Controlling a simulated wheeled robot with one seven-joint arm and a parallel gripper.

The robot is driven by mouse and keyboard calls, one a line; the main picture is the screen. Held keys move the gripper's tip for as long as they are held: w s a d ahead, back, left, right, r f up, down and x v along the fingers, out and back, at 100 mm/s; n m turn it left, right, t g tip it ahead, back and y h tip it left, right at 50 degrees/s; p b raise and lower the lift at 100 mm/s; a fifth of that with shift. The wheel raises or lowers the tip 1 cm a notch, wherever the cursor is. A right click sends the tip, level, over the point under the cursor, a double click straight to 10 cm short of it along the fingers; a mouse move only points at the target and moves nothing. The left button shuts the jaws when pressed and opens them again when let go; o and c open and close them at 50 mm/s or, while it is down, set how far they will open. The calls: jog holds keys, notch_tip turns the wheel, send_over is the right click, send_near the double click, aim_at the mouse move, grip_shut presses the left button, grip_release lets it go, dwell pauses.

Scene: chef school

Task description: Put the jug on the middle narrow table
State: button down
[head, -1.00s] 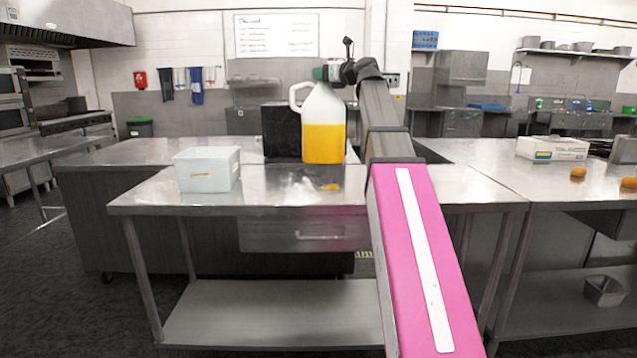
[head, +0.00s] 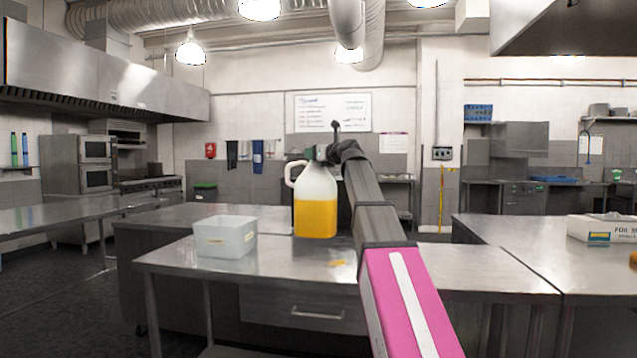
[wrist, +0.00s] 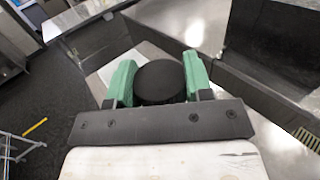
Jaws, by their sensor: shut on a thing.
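The jug (head: 316,210) is a white translucent plastic bottle with a handle and orange liquid. It hangs upright from my gripper (head: 320,153), whose green fingers are shut at its top. In the wrist view, my gripper (wrist: 160,82) has its fingers on both sides of the jug's round black cap (wrist: 160,80); the jug's body is hidden. The steel table with a drawer (head: 190,268) stands in front of me. The jug is over its far part, with an orange reflection on the top below it; a small gap seems to show, but contact is hard to judge.
A clear plastic box (head: 225,237) stands on the table's left part, left of the jug. Another steel counter (head: 160,220) lies behind. A steel table at right (head: 520,250) bears a foil box (head: 602,229). The tabletop between plastic box and arm is clear.

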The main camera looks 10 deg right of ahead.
jog(key=w+d+f, duration=0.2)
jog(key=d+f, duration=0.8)
jog(key=d, duration=0.1)
jog(key=shift+f, duration=0.15)
dwell(0.4)
jog(key=c, duration=0.9)
grip_release()
jog(key=shift+f, duration=0.25)
jog(key=o, duration=0.4)
jog(key=shift+s+r, duration=0.1)
jog(key=shift+r, duration=0.05)
